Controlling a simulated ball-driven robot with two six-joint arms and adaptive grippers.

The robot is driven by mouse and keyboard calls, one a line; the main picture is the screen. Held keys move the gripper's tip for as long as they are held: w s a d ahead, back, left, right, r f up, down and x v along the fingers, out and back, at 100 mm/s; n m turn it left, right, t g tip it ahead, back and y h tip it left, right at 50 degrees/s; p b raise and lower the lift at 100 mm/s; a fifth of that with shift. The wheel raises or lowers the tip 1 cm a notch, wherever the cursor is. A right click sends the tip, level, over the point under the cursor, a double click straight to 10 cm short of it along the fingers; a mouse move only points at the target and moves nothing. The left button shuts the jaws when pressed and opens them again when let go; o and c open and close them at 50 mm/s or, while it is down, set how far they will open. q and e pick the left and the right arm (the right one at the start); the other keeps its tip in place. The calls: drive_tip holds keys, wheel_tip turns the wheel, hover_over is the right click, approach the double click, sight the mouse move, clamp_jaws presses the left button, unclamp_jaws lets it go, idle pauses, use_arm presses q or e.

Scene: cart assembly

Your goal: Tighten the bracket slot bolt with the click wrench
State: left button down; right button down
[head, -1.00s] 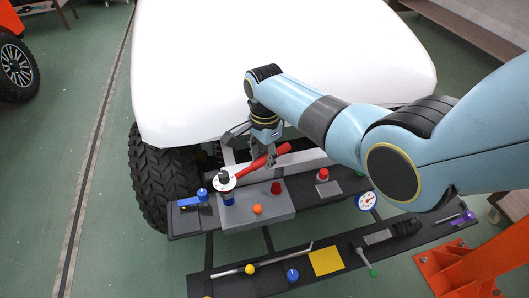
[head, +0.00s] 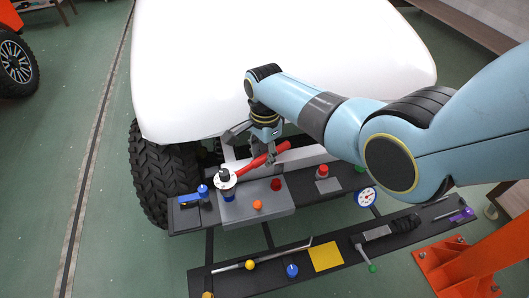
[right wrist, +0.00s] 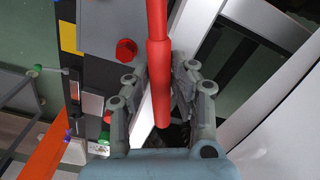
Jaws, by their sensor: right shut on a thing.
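The click wrench (head: 252,163) has a red handle and a dark, round head with a white ring. Its head sits over the left part of the grey bracket block (head: 250,208), with a blue part showing just below. The handle slants up to the right. My right gripper (head: 268,152) is shut on the handle. In the right wrist view, the red handle (right wrist: 158,50) runs between the two grey fingers (right wrist: 163,78). The bolt under the wrench head is hidden, so I cannot tell how it is seated. My left gripper is out of view.
The white cart body (head: 270,60) is behind, with a black tire (head: 160,180) at left. A front rail holds a yellow square (head: 326,257) and a dial gauge (head: 367,197) stands at right.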

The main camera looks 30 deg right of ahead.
drive_tip(key=shift+f, duration=0.15)
idle(0.3)
drive_tip(key=shift+f+b, duration=0.6)
drive_tip(key=shift+f, duration=0.05)
drive_tip(key=shift+r+p, duration=0.75)
drive_tip(key=shift+p, duration=0.35)
